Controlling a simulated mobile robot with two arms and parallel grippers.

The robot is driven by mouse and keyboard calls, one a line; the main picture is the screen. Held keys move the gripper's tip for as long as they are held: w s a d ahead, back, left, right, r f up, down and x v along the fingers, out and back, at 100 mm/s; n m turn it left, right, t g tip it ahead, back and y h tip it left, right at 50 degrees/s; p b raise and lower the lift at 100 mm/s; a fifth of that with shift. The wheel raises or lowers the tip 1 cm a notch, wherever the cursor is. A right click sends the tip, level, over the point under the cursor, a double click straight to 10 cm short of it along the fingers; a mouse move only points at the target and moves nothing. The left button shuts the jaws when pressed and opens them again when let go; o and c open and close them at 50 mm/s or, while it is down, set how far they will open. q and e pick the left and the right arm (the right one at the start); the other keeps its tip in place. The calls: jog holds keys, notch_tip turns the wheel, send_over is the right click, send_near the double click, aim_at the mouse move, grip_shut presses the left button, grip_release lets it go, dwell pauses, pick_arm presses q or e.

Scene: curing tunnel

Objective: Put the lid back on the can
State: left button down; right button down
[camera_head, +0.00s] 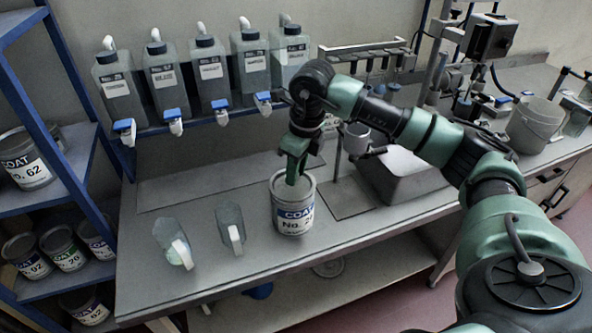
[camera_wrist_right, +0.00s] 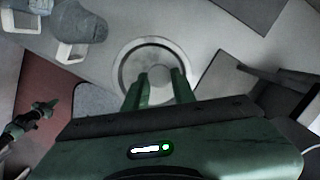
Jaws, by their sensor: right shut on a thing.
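The can (camera_head: 295,213), with a white and blue COAT label, stands upright on the grey bench in the middle of the head view. My right gripper (camera_head: 291,179) points straight down at the can's top, its fingers at the mouth. In the right wrist view my right gripper (camera_wrist_right: 158,82) is shut on the middle of a round grey lid (camera_wrist_right: 132,67). The lid lies over the can's mouth, roughly centred; I cannot tell whether it is seated. A small green and black part, apparently my left gripper (camera_wrist_right: 42,108), shows at the left of the wrist view; its jaws are unclear.
Two grey scoop-like jugs with white handles (camera_head: 230,226) (camera_head: 173,243) stand left of the can. Several dispenser bottles (camera_head: 210,70) line the wall above. A blue-framed rack (camera_head: 70,180) holds more cans.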

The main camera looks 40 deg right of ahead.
jog(key=c, duration=0.6)
grip_release()
jog(key=shift+r, duration=0.15)
jog(key=shift+r+p, duration=2.3)
jog(key=shift+r, duration=1.05)
grip_shut()
